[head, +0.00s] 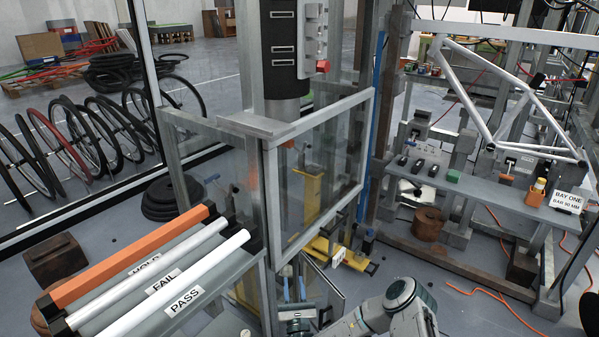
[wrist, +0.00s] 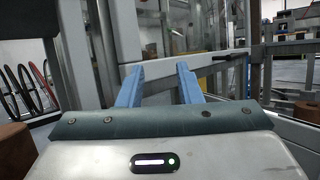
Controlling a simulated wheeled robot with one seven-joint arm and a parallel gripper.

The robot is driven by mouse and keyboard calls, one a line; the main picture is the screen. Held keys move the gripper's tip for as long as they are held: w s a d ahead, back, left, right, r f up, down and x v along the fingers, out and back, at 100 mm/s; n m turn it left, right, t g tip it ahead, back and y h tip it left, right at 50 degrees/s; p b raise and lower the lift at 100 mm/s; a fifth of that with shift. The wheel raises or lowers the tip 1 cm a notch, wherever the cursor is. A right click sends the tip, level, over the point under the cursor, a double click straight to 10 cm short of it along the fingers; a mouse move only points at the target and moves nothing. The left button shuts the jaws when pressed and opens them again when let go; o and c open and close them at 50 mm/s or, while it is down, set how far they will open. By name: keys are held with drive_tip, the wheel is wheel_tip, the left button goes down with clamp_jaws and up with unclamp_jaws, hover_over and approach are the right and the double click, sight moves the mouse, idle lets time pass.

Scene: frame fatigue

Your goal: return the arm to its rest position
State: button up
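My gripper (wrist: 159,78) shows in the wrist view as two blue fingers standing apart, with nothing held between them. In the head view my gripper (head: 295,288) is low at the bottom centre, in front of the lower guard panels, with its fingers pointing up. My arm (head: 400,308) enters from the bottom edge, bent, to the right of the gripper. Part of the arm is cut off by the picture's edge. Whether the fingers touch the guard frame cannot be told.
A glazed guard door (head: 322,165) stands around the test machine column (head: 283,60). The rack at left holds an orange bar (head: 140,250) and pale bars over HOLD, FAIL and PASS labels.

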drive_tip(key=s+a+r+n+g+y+p, duration=0.15)
drive_tip(key=a+r+n+y, duration=0.35)
drive_tip(key=r+n+y, duration=0.5)
drive_tip(key=s+a+r+n+g+y+p, duration=0.3)
drive_tip(key=s+r+n+g, duration=0.6)
drive_tip(key=g, duration=0.4)
drive_tip(key=s+a+r+n+g+y+p, duration=0.2)
drive_tip(key=s+r+n+g+y+p, duration=0.3)
drive_tip(key=r+n+g, duration=0.55)
drive_tip(key=s+d+r+n+t+h+p, duration=0.1)
drive_tip(key=s+d+r+h+p, duration=0.2)
drive_tip(key=d, duration=0.6)
drive_tip(key=s+d+r+n+t+h+p, duration=0.2)
drive_tip(key=s+d+r+h+p, duration=0.1)
drive_tip(key=s+d+r+h, duration=0.5)
drive_tip(key=s+d+r+n+t+h+p, duration=0.2)
drive_tip(key=s+d+r+h, duration=0.3)
drive_tip(key=d+r+h, duration=0.4)
drive_tip(key=shift+s+d+h+p, duration=0.2)
drive_tip(key=shift+d+h+p, duration=0.15)
drive_tip(key=shift+h+p, duration=0.05)
drive_tip(key=shift+a, duration=0.15)
